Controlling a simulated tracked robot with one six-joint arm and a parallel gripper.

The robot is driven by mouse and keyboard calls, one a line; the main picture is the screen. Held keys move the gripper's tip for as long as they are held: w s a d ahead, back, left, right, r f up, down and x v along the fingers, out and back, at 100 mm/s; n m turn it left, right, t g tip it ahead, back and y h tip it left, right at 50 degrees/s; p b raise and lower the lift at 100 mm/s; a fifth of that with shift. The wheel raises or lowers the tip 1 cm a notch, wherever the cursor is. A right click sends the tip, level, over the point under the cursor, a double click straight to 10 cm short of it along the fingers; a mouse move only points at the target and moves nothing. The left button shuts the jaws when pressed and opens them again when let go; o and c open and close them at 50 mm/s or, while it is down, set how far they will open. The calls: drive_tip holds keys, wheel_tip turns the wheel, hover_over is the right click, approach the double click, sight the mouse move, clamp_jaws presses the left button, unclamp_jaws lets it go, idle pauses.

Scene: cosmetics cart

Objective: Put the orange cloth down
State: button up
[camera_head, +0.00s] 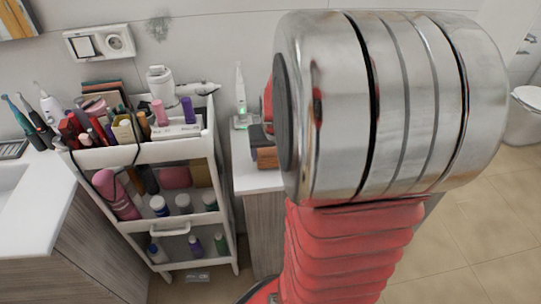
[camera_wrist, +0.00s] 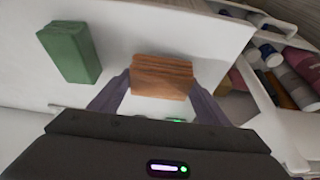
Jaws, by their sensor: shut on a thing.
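The orange cloth (camera_wrist: 162,76) looks like a folded, block-shaped bundle with a streaked orange-brown surface. My gripper (camera_wrist: 161,88) is shut on it, with one grey-purple finger at each side. In the head view the orange cloth (camera_head: 266,158) shows just left of my arm, over or on the white counter. Most of my gripper is hidden behind my large metal joint there. I cannot tell whether the cloth touches the counter.
A green folded block (camera_wrist: 70,52) lies on the white counter (camera_wrist: 118,30) left of the cloth. A white cart (camera_head: 150,153) crowded with cosmetics stands left of the counter in the head view. A white upright device (camera_head: 240,100) stands at the counter's back.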

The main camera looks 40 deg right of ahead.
drive_tip(key=shift+f, duration=0.65)
drive_tip(key=o, duration=0.9)
drive_tip(key=shift+o, duration=0.2)
drive_tip(key=shift+r, duration=0.15)
drive_tip(key=v, duration=1.1)
drive_tip(key=shift+s+r, duration=0.2)
drive_tip(key=shift+r, duration=0.15)
drive_tip(key=shift+a, duration=0.2)
